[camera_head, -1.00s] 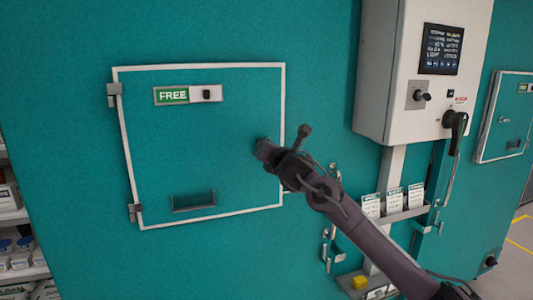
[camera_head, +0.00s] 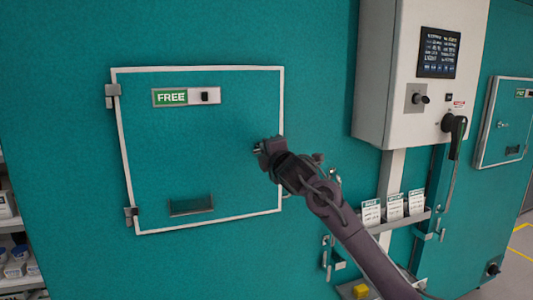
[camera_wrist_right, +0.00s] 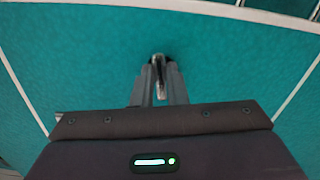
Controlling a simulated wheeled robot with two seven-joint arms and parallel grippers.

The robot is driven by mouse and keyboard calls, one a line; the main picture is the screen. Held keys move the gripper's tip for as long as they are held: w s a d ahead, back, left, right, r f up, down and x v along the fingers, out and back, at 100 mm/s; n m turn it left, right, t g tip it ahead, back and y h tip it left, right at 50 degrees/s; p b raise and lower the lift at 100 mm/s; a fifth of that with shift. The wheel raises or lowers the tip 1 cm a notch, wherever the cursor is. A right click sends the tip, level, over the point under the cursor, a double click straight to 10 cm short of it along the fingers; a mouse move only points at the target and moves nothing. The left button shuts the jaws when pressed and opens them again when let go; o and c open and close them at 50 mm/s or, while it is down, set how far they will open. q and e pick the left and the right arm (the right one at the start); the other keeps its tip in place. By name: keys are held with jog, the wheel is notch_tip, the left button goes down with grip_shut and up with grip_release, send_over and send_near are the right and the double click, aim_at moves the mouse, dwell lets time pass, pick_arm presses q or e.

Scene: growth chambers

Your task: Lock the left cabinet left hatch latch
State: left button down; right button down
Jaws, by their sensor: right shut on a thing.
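The left cabinet's left hatch is a square teal door (camera_head: 160,130) with a pale frame, closed flush in the cabinet wall. A green FREE label (camera_head: 170,98) is near its top. My right gripper (camera_head: 259,149) is at the right part of the hatch. In the right wrist view its two fingers (camera_wrist_right: 159,80) are shut on a small metallic latch handle (camera_wrist_right: 159,62) standing out from the teal face. In the head view my gripper and wrist hide the latch. My left gripper is not in view.
A grey control box (camera_head: 425,75) with a screen and a black handle is on the wall to the right. Below it is a rack (camera_head: 405,219) with white packets. Another hatch (camera_head: 505,122) is at far right. Shelves (camera_head: 20,280) stand at the left edge.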

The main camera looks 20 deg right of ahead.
jog(key=shift+f+m, duration=0.1)
jog(key=shift+m, duration=0.9)
jog(key=c, duration=1.4)
grip_release()
jog(key=shift+c, duration=0.2)
jog(key=s+b, duration=0.3)
jog(key=s, duration=0.4)
jog(key=shift+s+d, duration=0.2)
jog(key=shift+s, duration=0.2)
